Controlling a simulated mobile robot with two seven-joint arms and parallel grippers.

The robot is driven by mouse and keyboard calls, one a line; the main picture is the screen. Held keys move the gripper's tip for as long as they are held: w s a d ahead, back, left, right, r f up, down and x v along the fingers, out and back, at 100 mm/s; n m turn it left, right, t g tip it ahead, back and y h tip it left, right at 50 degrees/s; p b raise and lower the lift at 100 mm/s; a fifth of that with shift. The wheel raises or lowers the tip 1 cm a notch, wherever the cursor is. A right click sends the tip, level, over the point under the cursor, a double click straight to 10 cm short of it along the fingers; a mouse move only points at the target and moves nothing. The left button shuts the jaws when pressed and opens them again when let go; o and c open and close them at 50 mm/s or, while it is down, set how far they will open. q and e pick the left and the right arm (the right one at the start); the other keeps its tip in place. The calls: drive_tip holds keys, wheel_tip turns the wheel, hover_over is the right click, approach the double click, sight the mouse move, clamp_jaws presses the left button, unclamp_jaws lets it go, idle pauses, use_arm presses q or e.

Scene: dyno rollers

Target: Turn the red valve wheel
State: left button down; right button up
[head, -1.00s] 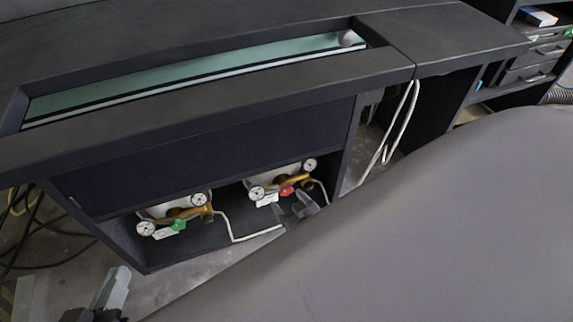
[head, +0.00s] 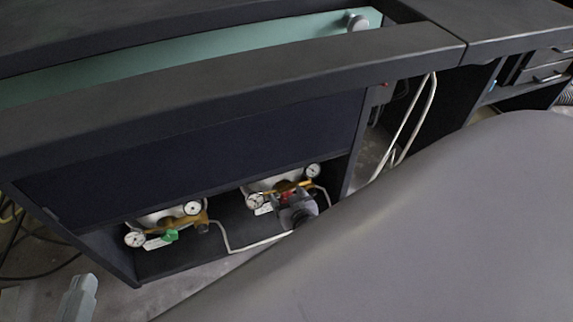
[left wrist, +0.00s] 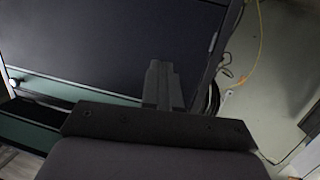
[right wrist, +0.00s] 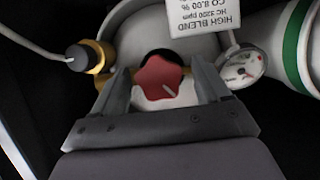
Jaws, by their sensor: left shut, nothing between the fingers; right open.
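The red valve wheel (right wrist: 160,77) is in the middle of the right wrist view, on a brass regulator of a gas bottle. My right gripper (right wrist: 163,85) is open, with one finger on each side of the wheel. Whether the fingers touch it I cannot tell. In the head view the red wheel (head: 288,197) is partly hidden by my right gripper (head: 296,208), in the low compartment. My left gripper (head: 78,297) is at the lower left of the head view, away from the wheel. In the left wrist view its fingers (left wrist: 161,80) are together and empty.
A similar regulator with a green wheel (head: 171,236) stands left in the same compartment. Gauges (right wrist: 240,66) and a white label (right wrist: 203,14) crowd the red wheel. A pale hose (head: 262,245) runs along the floor. The dark cabinet top (head: 235,90) overhangs.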

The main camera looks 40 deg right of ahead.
drive_tip(key=c, duration=0.9)
drive_tip(key=shift+c, duration=0.2)
